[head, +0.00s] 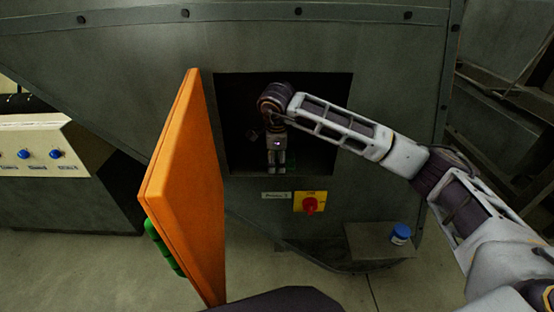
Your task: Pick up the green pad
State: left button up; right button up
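My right arm reaches in from the right, and its gripper (276,165) points down inside the dark square opening (320,95) in the grey machine. Small green patches (290,168) show at the floor of the opening, right by the fingertips. They may be the green pad, but the gripper hides much of that spot. I cannot tell whether the fingers touch or hold it. A larger green part (162,246) sticks out behind the orange door and looks fixed to it. My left gripper is not in view.
The orange door (185,185) stands open left of the opening. Below the opening is a red knob on a yellow plate (311,203). A blue-capped jar (400,234) stands on a grey ledge (370,242) at lower right. A control panel with blue knobs (54,154) is at far left.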

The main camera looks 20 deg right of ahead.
jog(key=c, duration=1.1)
jog(key=shift+r, duration=0.85)
jog(key=s+a, duration=0.2)
jog(key=s, duration=0.6)
jog(key=s+a, duration=0.3)
jog(key=s, duration=0.6)
jog(key=shift+s, duration=0.2)
jog(key=shift+f, duration=0.1)
